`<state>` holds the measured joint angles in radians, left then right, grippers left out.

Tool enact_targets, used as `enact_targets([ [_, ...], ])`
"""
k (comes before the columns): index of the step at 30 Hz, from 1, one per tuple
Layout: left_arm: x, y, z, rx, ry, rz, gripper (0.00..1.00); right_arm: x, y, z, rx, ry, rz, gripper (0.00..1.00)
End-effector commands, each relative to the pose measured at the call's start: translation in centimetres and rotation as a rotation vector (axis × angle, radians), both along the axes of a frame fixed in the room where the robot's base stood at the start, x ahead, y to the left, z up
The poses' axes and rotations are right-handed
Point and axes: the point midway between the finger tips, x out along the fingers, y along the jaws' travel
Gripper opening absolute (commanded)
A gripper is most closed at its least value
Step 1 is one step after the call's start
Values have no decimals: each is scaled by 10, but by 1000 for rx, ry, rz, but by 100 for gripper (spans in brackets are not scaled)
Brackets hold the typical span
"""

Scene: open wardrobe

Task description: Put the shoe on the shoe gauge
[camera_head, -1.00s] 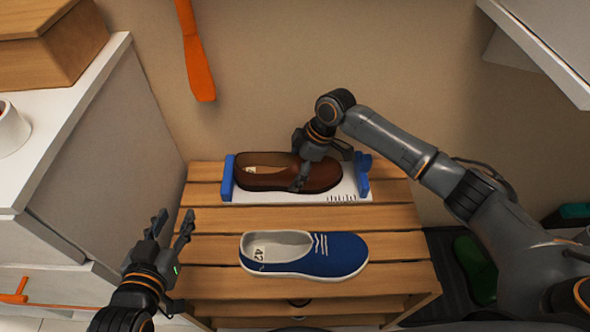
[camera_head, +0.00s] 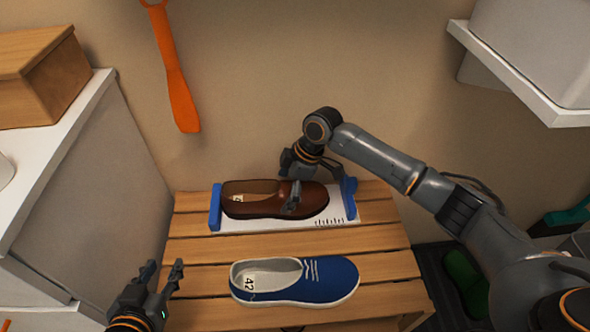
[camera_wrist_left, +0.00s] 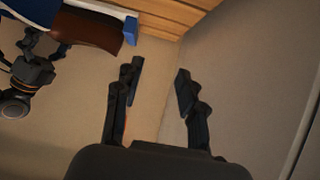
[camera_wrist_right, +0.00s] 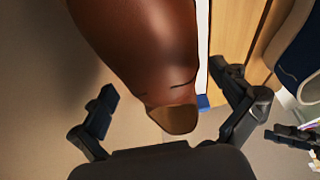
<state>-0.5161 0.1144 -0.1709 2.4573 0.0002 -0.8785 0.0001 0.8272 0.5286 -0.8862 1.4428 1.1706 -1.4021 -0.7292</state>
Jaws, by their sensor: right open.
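A brown shoe (camera_head: 265,203) lies on the white shoe gauge (camera_head: 290,223), between its blue end stops, on the slatted wooden bench. A blue shoe (camera_head: 325,283) marked 42 stands on the slats nearer to me. My right gripper (camera_head: 296,190) is open at the toe half of the brown shoe, its fingers around or just over it; contact cannot be made out. In the right wrist view the brown shoe (camera_wrist_right: 150,50) reaches between the open fingers. My left gripper (camera_head: 162,280) is open and empty, left of the bench. Its fingers show apart in the left wrist view (camera_wrist_left: 157,88).
A white cabinet (camera_head: 90,190) with a wooden box (camera_head: 45,80) on it stands at the left. An orange shoehorn (camera_head: 178,95) hangs on the wall. A white shelf (camera_head: 515,75) juts out at upper right. A green shoe (camera_head: 465,280) lies on a dark mat at right.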

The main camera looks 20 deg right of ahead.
Motion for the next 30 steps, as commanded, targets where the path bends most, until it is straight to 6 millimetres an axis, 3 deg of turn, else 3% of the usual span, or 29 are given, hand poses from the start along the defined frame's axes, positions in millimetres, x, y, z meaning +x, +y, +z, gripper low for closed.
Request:
enact_targets([
  [9, -58, 22, -44, 82, 369, 27, 40, -4, -21, 54, 0, -1, -2, 100],
  [18, -105, 38, -63, 132, 603, 45, 40, -7, -34, 85, 0, 0, 0, 100],
  [30, -115, 41, -67, 142, 652, 49, 40, -7, -37, 91, 0, 0, 0, 100],
])
